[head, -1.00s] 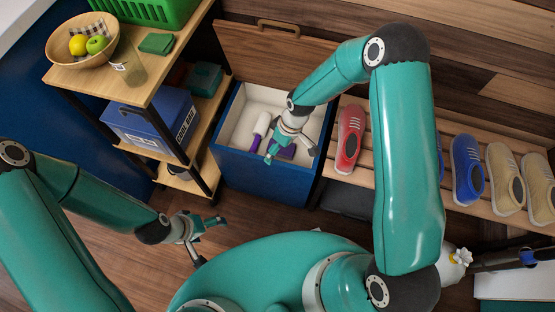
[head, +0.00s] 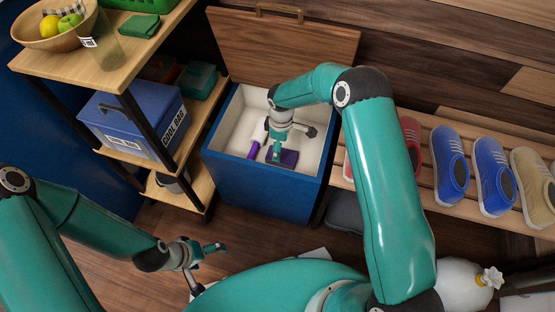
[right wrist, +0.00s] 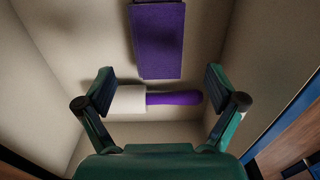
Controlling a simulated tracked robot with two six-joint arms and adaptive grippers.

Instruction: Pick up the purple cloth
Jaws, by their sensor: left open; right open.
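The purple cloth (head: 290,158) lies flat and folded on the floor of the open blue box (head: 262,186). In the right wrist view the cloth (right wrist: 158,42) is a purple rectangle at the top centre, ahead of the fingers. My right gripper (head: 294,146) points down inside the box above the cloth, open and empty, and hides part of it. In the right wrist view its two fingers (right wrist: 160,90) stand wide apart, with a white roller with a purple handle (right wrist: 175,98) showing between them. My left gripper (head: 208,266) is open and empty, low outside the box.
The box's wooden lid (head: 285,45) stands open behind it. A shelf with a blue cool bag (head: 130,122) and a fruit bowl (head: 55,32) stands left. A slatted rack with several shoes (head: 450,168) is close on the right.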

